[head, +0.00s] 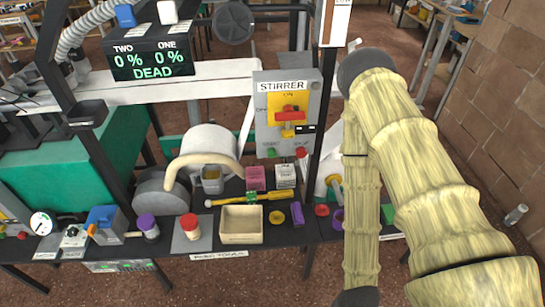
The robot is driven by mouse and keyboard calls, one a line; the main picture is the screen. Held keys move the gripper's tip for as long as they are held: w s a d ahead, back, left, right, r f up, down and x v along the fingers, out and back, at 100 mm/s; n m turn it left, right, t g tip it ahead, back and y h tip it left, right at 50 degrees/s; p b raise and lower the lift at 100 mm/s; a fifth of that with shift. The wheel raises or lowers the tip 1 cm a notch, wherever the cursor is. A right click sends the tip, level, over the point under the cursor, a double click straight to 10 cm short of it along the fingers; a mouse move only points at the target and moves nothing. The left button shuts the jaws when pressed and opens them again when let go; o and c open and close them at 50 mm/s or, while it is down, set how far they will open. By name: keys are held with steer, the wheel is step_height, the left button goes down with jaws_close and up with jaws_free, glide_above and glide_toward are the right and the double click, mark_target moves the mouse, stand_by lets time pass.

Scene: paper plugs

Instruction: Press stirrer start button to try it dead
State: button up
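The grey stirrer panel (262,133) stands upright on a post behind the bench, right of centre. Its green start button (271,153) is at the lower left, under small lettering. A red stop button (301,152) is at the lower right. Between and above them, a red switch handle (290,116) lies across a yellow plate, with a small black tag beside it. The black display (150,62) reads TWO 0 %, ONE 0 % and DEAD in green. My sleeved arm fills the right side, bent and hanging down, right of the panel. My gripper is not in view.
The dark bench below the panel holds a cream tray (241,238), a red-capped jar (190,227), a purple-capped jar (148,227) and small boxes. A yellow-handled tool (225,200) lies there. A green tank (60,150) stands left.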

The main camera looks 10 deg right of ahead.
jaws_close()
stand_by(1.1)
